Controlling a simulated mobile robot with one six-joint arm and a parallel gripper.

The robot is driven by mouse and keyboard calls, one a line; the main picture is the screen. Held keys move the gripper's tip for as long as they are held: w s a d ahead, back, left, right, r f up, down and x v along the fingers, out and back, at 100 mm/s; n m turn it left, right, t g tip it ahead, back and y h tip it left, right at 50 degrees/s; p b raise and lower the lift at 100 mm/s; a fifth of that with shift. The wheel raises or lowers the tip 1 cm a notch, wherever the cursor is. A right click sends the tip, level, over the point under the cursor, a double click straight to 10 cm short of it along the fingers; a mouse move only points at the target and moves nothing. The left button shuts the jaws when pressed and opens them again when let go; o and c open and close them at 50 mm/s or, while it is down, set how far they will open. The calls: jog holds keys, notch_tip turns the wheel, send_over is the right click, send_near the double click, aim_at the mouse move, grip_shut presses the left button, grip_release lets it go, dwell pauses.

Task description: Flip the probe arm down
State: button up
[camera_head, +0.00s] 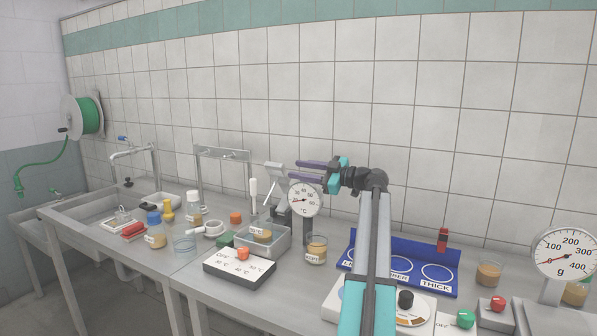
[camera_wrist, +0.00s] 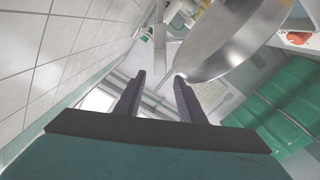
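The likely probe arm is a light grey, angled lever (camera_head: 274,177) raised behind and left of the round °C dial (camera_head: 304,200) in the head view. Its lower end is partly hidden by the dial. My gripper (camera_head: 299,172) is open, its two dark fingers pointing left just above and behind the dial, with their tips to the right of the lever. In the wrist view my gripper (camera_wrist: 160,84) shows an empty gap. A narrow grey bar (camera_wrist: 160,42) lies beyond the tips, and a large shiny metal rim, likely the dial housing (camera_wrist: 228,45), is close to the right finger.
A metal water bath (camera_head: 277,243) with a jar in it stands left of the dial post. A sample jar (camera_head: 316,249), a blue rack (camera_head: 440,270) and a gram scale dial (camera_head: 566,254) stand to the right. The tiled wall (camera_head: 330,100) is close behind.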

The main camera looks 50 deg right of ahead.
grip_shut()
jog(key=shift+a+f+m+y, duration=0.1)
jog(key=shift+a+m+y, duration=0.15)
jog(key=shift+m, duration=0.95)
jog(key=shift+w+d+f+m+g, duration=0.1)
jog(key=shift+f+m+g, duration=0.2)
jog(key=shift+m, duration=0.7)
jog(key=d+r+m+g+y+p, duration=0.2)
jog(key=d+r+m+p, duration=0.4)
jog(key=p, duration=1.8)
jog(key=d+m, duration=0.2)
jog(key=m, duration=0.1)
jog(key=shift+s+d+r+m, duration=0.15)
jog(key=shift+s+r+m, duration=0.1)
jog(key=shift+r+m, duration=0.15)
